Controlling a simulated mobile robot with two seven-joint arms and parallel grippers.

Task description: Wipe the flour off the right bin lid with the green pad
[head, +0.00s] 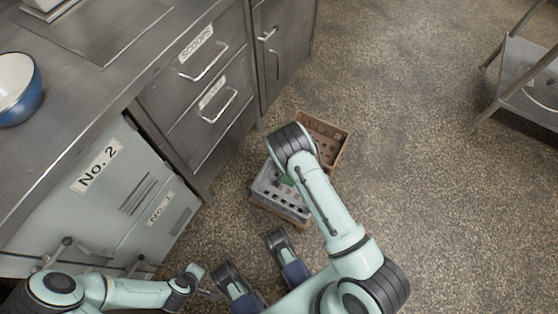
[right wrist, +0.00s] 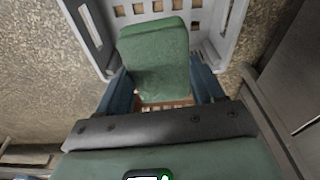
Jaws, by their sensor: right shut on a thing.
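The green pad (right wrist: 155,60) is between the two fingers of my right gripper (right wrist: 161,88) in the right wrist view, over a grey crate (right wrist: 237,15). In the head view only a small green bit of the pad (head: 288,180) shows at the crate (head: 270,190); my right arm hides most of the gripper. Pale grey panels marked No. 2 (head: 75,205) and No. 1 (head: 182,213) are under the counter at left. I cannot make out flour on them. My left gripper (head: 200,281) is low in front of these panels; its jaw opening is unclear.
A brown crate (head: 338,150) stands behind the grey one on the speckled floor. Drawers with bar handles (head: 205,65) line the counter (head: 75,85), which holds a blue bowl (head: 25,105). A metal rack (head: 520,85) is at upper right.

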